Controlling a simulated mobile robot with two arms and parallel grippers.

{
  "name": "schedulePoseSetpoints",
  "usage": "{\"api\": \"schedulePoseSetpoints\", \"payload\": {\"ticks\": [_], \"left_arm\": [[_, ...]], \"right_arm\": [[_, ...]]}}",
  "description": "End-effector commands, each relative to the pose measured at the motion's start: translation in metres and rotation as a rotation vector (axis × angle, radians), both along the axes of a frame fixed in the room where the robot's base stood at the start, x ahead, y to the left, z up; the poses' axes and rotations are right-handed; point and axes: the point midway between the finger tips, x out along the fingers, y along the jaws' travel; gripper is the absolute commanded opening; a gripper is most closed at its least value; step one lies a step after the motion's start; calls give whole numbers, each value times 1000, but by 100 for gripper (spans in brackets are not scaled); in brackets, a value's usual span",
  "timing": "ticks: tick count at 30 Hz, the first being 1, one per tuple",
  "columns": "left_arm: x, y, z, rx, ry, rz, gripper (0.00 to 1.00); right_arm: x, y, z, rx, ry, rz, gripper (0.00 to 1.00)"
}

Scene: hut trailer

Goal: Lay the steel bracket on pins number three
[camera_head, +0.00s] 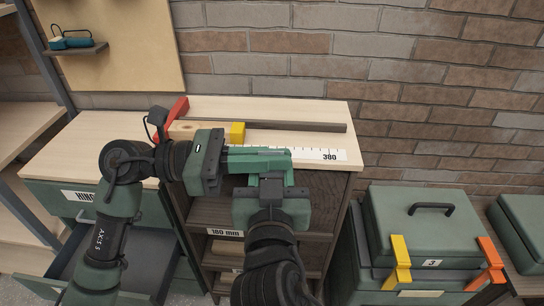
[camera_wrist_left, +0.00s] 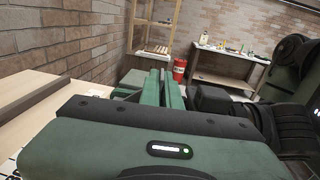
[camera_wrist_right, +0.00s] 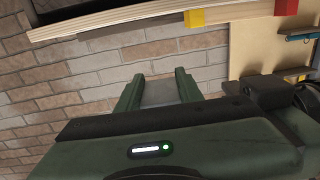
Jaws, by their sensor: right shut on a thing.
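My right gripper (camera_head: 270,183) comes up from below in the head view, in front of the bench. In the right wrist view its two green fingers (camera_wrist_right: 157,92) stand apart, shut on a flat grey plate (camera_wrist_right: 159,94), which looks like the steel bracket. In the head view this piece is mostly hidden by the grippers. My left gripper (camera_head: 286,158) points right, its fingers just above and against the right gripper's fingers. In the left wrist view its fingers (camera_wrist_left: 162,88) are close together; whether they grip anything is unclear. I cannot make out any pins.
The bench top (camera_head: 312,112) bears a long dark bar (camera_head: 300,126), a white scale (camera_head: 330,155) marked 300, a yellow block (camera_head: 237,131) and a red piece (camera_head: 178,108). A green case (camera_head: 420,225) labelled 3, with yellow and orange clips, stands at right. An open drawer (camera_head: 120,250) is at left.

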Motion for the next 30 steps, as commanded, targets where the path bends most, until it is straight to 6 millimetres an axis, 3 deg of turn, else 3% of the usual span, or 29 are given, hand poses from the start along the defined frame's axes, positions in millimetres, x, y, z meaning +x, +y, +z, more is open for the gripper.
{"api": "schedulePoseSetpoints", "payload": {"ticks": [16, 17, 19, 30], "left_arm": [[0, 0, -1, 2, 0, 1, 0], [0, 0, 0, 1, 0, 1, 0], [0, 0, 0, 1, 0, 1, 0], [0, 0, 0, 0, 0, 0, 0]], "right_arm": [[0, -1, 1, 0, -2, -4, 0], [0, -1, 1, 0, -2, -4, 42], [0, -1, 1, 0, -2, -4, 61], [0, -1, 0, -1, -1, 4, 62]]}}
